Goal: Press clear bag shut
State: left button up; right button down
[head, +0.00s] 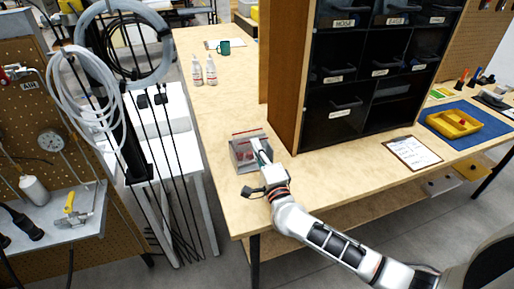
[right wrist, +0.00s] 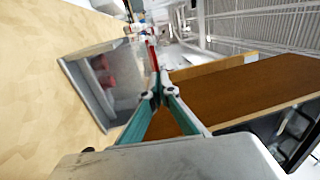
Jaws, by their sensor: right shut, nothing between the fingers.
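The clear bag (head: 238,150) lies flat on the wooden table, left of the dark drawer cabinet. A red strip runs along its far edge, and reddish contents show through it. In the right wrist view the bag (right wrist: 92,95) is grey and see-through, with the red strip beyond the fingertips. My right gripper (head: 257,143) is over the right part of the bag, fingers shut and empty, pointing towards the strip. The closed fingertips show in the right wrist view (right wrist: 156,82). I cannot tell whether they touch the bag. My left gripper is not in view.
The drawer cabinet (head: 284,80) stands close to the right of the bag. Two white bottles (head: 204,71) and a green mug (head: 224,48) stand farther back. A clipboard (head: 413,152) and yellow tray (head: 453,124) are at right. The table left of the bag is clear.

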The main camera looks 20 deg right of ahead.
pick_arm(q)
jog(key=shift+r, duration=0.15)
pick_arm(e)
jog(key=shift+w+r, duration=0.2)
jog(key=shift+w, duration=0.1)
pick_arm(q)
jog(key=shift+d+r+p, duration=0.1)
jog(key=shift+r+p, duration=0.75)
jog(key=shift+p, duration=0.05)
pick_arm(e)
jog(key=shift+w+a+r, duration=0.1)
jog(key=shift+w+r, duration=0.05)
jog(key=shift+w, duration=1)
jog(key=shift+w+r, duration=0.15)
jog(key=shift+w, duration=0.95)
